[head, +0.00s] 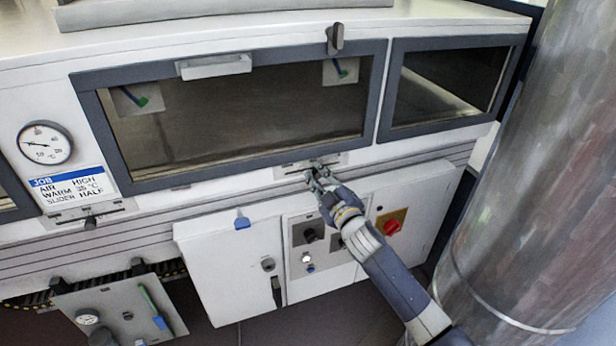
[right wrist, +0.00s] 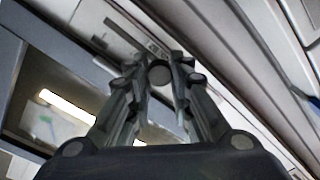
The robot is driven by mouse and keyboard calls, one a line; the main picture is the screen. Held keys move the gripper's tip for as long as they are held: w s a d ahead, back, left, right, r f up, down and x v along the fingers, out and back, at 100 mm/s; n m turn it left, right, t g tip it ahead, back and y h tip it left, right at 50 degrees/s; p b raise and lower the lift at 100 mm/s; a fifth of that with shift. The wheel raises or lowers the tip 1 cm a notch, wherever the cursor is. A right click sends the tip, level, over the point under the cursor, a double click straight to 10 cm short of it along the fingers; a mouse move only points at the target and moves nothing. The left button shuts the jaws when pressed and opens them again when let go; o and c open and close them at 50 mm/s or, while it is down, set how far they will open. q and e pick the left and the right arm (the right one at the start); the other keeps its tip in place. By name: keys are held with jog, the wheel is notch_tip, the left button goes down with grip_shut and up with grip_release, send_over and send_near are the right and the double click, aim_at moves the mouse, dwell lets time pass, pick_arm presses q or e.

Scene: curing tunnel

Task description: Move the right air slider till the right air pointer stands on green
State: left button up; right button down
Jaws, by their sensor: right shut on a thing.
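The right air slider (head: 296,171) is a plate with a slot and a small dark knob, on the white ledge below the large window. My right gripper (head: 318,176) is shut on its knob; the fingers hide most of it. In the right wrist view the round dark knob (right wrist: 160,76) sits between the fingertips (right wrist: 158,66), with the slotted plate behind. My left gripper is out of view.
A left pointer plate (head: 125,98) and left slider knob (head: 90,222) show at left. Below are a cabinet door (head: 232,262) and a red knob (head: 392,227). A metal column (head: 520,190) stands at right.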

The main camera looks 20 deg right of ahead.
jog(key=c, duration=1.4)
grip_release()
jog(key=shift+a, duration=0.1)
jog(key=shift+c, duration=0.2)
jog(key=s, duration=1.2)
jog(key=shift+d+r, duration=0.15)
jog(key=shift+d, duration=0.25)
